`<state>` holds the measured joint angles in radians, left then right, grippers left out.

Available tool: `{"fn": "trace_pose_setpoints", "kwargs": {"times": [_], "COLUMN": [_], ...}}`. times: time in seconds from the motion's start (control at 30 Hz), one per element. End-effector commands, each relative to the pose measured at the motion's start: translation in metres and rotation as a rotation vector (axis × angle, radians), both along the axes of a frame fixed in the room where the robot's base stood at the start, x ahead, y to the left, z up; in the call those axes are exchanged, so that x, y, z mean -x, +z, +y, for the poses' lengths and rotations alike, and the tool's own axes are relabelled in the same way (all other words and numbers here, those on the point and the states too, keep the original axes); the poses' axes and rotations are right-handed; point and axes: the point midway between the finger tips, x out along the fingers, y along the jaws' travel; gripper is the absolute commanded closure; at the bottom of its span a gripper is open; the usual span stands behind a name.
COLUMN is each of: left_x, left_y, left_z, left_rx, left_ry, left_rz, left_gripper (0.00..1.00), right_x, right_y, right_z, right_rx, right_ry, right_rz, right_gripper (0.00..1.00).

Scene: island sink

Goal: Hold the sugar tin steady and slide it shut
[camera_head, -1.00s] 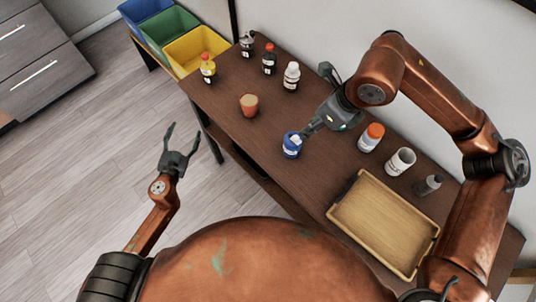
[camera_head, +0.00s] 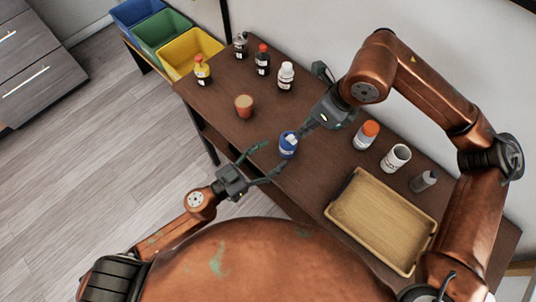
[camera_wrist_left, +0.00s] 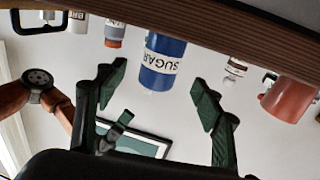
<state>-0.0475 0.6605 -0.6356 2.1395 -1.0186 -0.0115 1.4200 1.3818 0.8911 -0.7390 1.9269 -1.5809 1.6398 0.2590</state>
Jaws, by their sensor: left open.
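The sugar tin (camera_head: 288,147) is a blue cylinder with a white patch on top, upright on the dark brown table near its front edge. In the left wrist view the tin (camera_wrist_left: 164,52) appears upside down with its SUGAR label, lying ahead between the fingers. My left gripper (camera_head: 264,164) is open and empty, with its fingers pointing at the tin from the front left; no contact is visible.
A terracotta cup (camera_head: 243,106) stands left of the tin, with several bottles behind it. A wooden tray (camera_head: 381,220) lies front right. Coloured bins (camera_head: 192,54) stand far left.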

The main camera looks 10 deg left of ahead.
Motion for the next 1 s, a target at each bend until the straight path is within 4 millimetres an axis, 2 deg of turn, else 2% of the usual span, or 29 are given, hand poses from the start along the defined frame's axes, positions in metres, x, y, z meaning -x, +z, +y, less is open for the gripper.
{"fn": "trace_pose_setpoints", "kwargs": {"times": [0.53, 1.0], "left_x": [-0.047, -0.053], "left_y": [0.000, 0.000], "left_z": [-0.046, -0.052], "left_rx": [-0.002, -0.001], "left_ry": [0.001, 0.002], "left_rz": [-0.004, -0.001], "left_gripper": [0.38, 0.40], "right_x": [0.000, 0.000], "right_y": [0.000, 0.000], "right_z": [0.000, 0.000], "right_rx": [0.000, 0.000], "right_ry": [0.000, 0.000], "right_rz": [0.000, 0.000], "right_gripper": [0.71, 0.71]}}
